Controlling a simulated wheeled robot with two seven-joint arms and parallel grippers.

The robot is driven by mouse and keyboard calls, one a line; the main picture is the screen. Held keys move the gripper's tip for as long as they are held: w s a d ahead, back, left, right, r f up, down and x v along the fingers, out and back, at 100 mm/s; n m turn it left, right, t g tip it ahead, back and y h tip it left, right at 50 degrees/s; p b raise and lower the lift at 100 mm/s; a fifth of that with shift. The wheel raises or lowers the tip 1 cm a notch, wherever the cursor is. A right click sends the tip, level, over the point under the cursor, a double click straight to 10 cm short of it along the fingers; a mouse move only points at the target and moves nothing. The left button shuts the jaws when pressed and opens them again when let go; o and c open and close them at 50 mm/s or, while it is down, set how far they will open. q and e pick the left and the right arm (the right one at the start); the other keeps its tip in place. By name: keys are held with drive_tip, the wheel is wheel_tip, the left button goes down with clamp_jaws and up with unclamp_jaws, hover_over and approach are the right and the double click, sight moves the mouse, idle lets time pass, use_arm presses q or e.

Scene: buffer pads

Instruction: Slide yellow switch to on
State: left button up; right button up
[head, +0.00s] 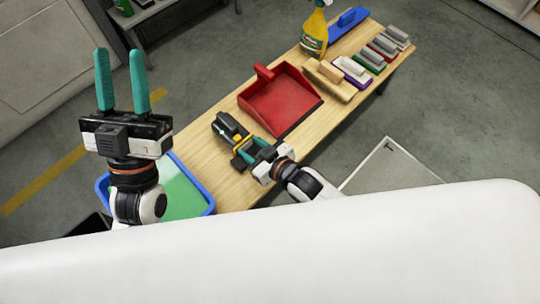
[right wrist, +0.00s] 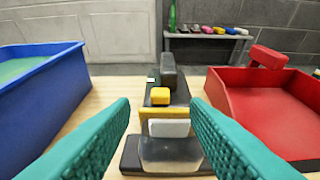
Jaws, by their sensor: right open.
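The yellow switch (right wrist: 160,97) sits on top of a black and grey device (right wrist: 167,77) standing on the wooden table. In the right wrist view the switch is in the middle, between and beyond my open fingers.
A red dustpan (head: 281,100) is right of the device and a blue tray (head: 208,199) with green inside is left of it. A spray bottle (head: 314,34), a blue tool (head: 348,19) and several brushes (head: 383,46) stand at the table's far end.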

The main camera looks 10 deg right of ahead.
use_arm(q)
drive_tip(key=w+f+g+y+p, duration=0.2)
drive_tip(key=w+f+g, duration=0.3)
drive_tip(key=f+g, duration=0.2)
drive_tip(key=shift+f+y, duration=0.4)
drive_tip(key=shift+f, duration=0.05)
use_arm(e)
drive_tip(key=v, duration=0.7)
drive_tip(key=shift+s+d, duration=0.1)
drive_tip(key=shift+s, duration=0.1)
